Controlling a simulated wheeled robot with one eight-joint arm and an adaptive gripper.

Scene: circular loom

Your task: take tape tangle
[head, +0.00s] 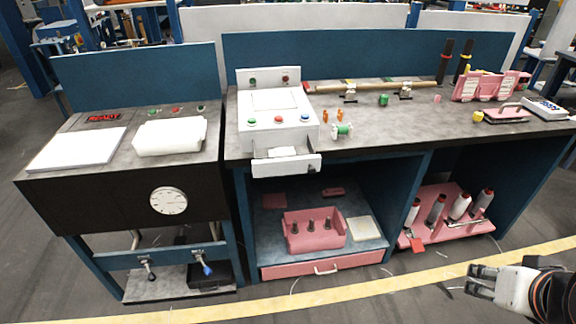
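I cannot make out a tape tangle for sure. A small green and white spool-like thing (342,131) lies on the grey worktop, right of the white control box (277,112). A pale lump (281,153) sits at the open white drawer (287,166) on the front of that box; it is too small to identify. My gripper (474,281) is at the bottom right, over the floor in front of the bench and well away from the worktop. Nothing shows in it. Its finger gap is not clear.
Small orange pieces (325,116) and a green cylinder (383,100) lie on the worktop. A pink bin (314,232) and a pink rack of spools (450,213) stand below. A white tray (170,136) is on the left machine.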

